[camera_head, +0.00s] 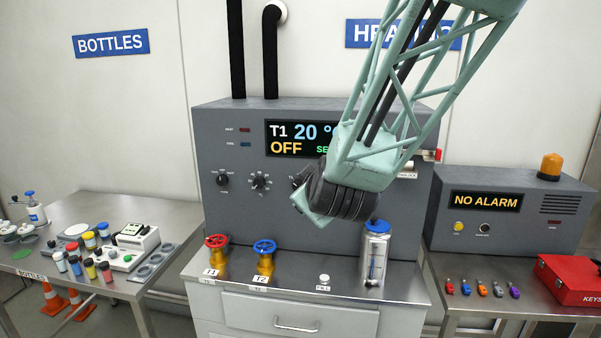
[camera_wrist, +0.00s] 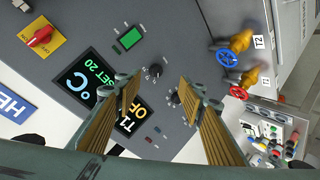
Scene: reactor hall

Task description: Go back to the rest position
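My arm reaches in from the top right in the head view, with its dark wrist end in front of the grey heating cabinet (camera_head: 225,150). In the wrist view my gripper (camera_wrist: 168,92) is open, its two ribbed fingers well apart with nothing between them. Behind the fingers is the cabinet face (camera_wrist: 185,55), with its display (camera_wrist: 80,82) and dark knobs. In the head view the display (camera_head: 285,138) reads T1 20 and OFF, and my arm covers its right part. The fingers are hard to make out there.
Below stands a bench with a red-wheeled valve (camera_head: 216,258), a blue-wheeled valve (camera_head: 264,257) and a clear blue-capped vessel (camera_head: 374,256). A bottle table (camera_head: 95,210) is at left. At right are the alarm box (camera_head: 510,215) and a red case (camera_head: 569,280).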

